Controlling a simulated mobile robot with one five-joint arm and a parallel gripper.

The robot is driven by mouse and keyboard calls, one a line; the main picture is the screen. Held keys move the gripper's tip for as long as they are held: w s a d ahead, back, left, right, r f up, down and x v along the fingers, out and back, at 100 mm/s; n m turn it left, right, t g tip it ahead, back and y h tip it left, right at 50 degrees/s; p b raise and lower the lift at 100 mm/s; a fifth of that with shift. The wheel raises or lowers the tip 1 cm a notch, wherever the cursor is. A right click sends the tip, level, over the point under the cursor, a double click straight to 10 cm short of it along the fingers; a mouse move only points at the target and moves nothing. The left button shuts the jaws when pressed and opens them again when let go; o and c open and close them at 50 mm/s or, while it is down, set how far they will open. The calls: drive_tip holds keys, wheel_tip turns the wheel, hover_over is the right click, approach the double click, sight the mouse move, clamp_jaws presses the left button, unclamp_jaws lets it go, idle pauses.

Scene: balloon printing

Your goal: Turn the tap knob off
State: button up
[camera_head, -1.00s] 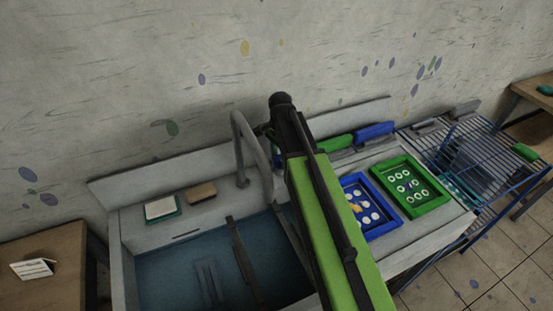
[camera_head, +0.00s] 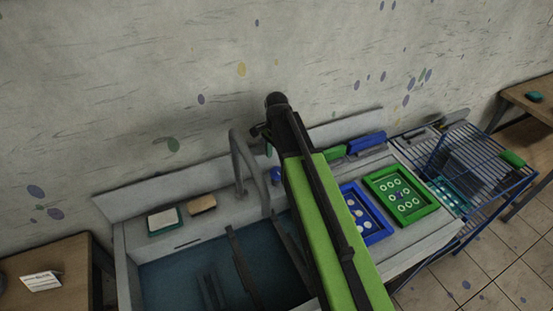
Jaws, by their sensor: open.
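A grey curved tap (camera_head: 243,160) stands at the back edge of the sink (camera_head: 170,285). A small blue knob (camera_head: 277,175) shows just right of the tap's base, partly hidden by my arm. It looks like the tap knob, but its turn position cannot be made out. My green and black arm reaches from the lower right up over the sink. My gripper (camera_head: 263,133) is at its far end, dark, small and partly hidden by the arm. It is open and appears above the knob in the picture, with no visible contact.
A sponge (camera_head: 202,204) and a white-topped dish (camera_head: 164,220) lie on the ledge left of the tap. Blue (camera_head: 374,232) and green (camera_head: 425,209) trays lie on the counter to the right, near a blue wire rack (camera_head: 490,175). The wall stands close behind.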

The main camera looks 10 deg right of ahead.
wheel_tip(320, 180, up, 11)
drive_tip(key=p, duration=0.9)
drive_tip(key=b, duration=0.6)
hover_over(276, 174)
wheel_tip(276, 174, down, 6)
drive_tip(key=s+f+n+b, duration=0.7)
drive_tip(key=s+n, duration=0.4)
drive_tip(key=n, duration=0.2)
drive_tip(key=shift+s+a+f, duration=0.2)
drive_tip(key=shift+s+a, duration=0.1)
drive_tip(key=shift+s, duration=0.1)
